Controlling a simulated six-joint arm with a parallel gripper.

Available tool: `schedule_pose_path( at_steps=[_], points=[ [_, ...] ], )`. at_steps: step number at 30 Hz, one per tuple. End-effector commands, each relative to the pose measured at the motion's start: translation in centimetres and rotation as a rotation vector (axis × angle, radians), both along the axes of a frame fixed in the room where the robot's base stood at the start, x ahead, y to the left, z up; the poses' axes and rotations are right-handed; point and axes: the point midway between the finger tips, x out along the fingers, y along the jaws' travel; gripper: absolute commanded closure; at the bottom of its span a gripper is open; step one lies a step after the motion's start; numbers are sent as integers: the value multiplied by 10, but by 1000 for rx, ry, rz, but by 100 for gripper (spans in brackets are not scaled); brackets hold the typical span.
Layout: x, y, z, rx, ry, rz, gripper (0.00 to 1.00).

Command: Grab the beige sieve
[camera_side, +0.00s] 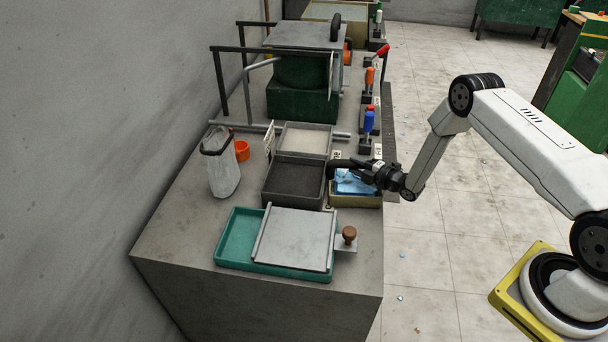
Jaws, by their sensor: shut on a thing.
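The beige sieve (355,201) is a shallow, square-walled box with light blue pieces (352,184) inside. It is at the right edge of the grey bench, right of a dark-filled tray. My gripper (350,167) reaches in from the right over the sieve's far side. Its black jaws are shut on the sieve, at or near its far rim. The jaws and wrist hide the far rim and part of the inside, so the exact contact point cannot be seen. I cannot tell whether the sieve is touching the bench.
A dark-filled grey tray (293,185) is close on the left, with a pale-filled tray (304,140) behind. A teal tray (235,240) with a grey plate (296,240) and a brown-knobbed tool (349,236) are in front. Coloured-handled clamps (368,122) stand behind. The floor at right is mostly clear.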

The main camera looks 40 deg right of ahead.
Motion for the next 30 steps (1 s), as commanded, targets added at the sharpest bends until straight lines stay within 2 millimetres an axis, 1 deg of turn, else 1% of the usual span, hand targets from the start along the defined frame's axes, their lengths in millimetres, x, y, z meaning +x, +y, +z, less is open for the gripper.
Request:
schedule_pose_path(
  at_steps=[23, 30],
  points=[
    [1, 0, 1, 0, -3, 0, 100],
    [1, 0, 7, -1, -4, 0, 100]
  ],
)
